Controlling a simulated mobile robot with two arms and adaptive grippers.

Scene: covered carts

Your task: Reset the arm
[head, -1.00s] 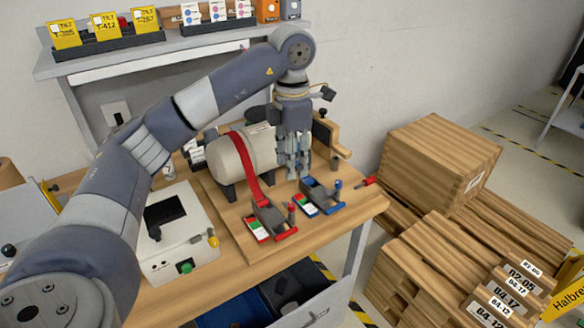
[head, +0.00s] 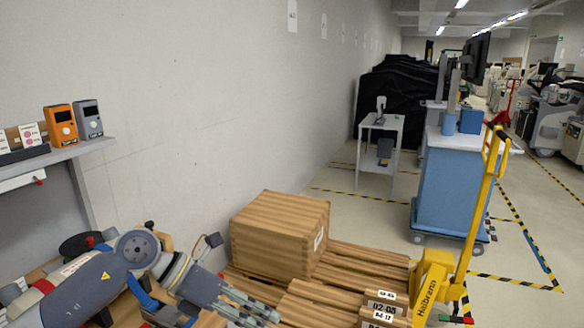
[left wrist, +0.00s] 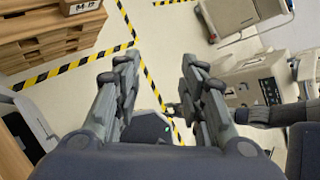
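My left arm comes in at the lower left of the head view, and its left gripper (head: 262,312) points to the lower right, in front of the wooden pallets. In the left wrist view the two fingers of the left gripper (left wrist: 160,85) stand wide apart with only floor between them, so it is open and empty. My right gripper is not seen in the head view. A dark cylindrical part at the right of the left wrist view cannot be told for sure.
A wooden crate (head: 278,238) sits on pallets (head: 365,268) beside a yellow pallet jack (head: 430,285). A blue cart (head: 445,190), a small table (head: 380,123) and a black-covered shape (head: 397,85) stand farther back. Striped tape marks the open floor.

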